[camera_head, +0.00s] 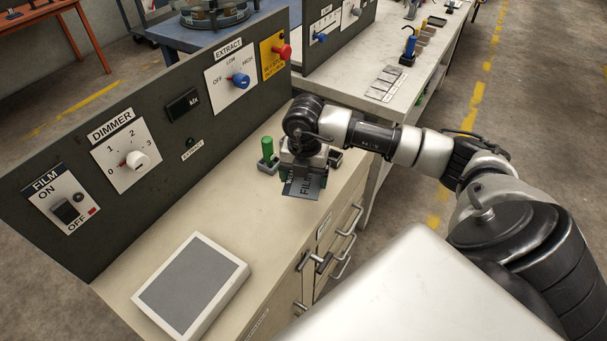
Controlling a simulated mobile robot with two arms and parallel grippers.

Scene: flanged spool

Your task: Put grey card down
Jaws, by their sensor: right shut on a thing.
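The grey card (304,187), with dark lettering that seems to read "FILM", is in the head view just below my right gripper (302,172). My right gripper is shut on the card and points down over the right part of the cream bench top (230,215), near its front edge. I cannot tell whether the card touches the bench. The gripper hides the card's upper part. My left gripper is not in view.
A green-handled object (268,152) stands just left of my right gripper. A white-framed grey pad (190,285) lies at the near left. The dark control panel (140,150) borders the back. The bench between pad and gripper is clear.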

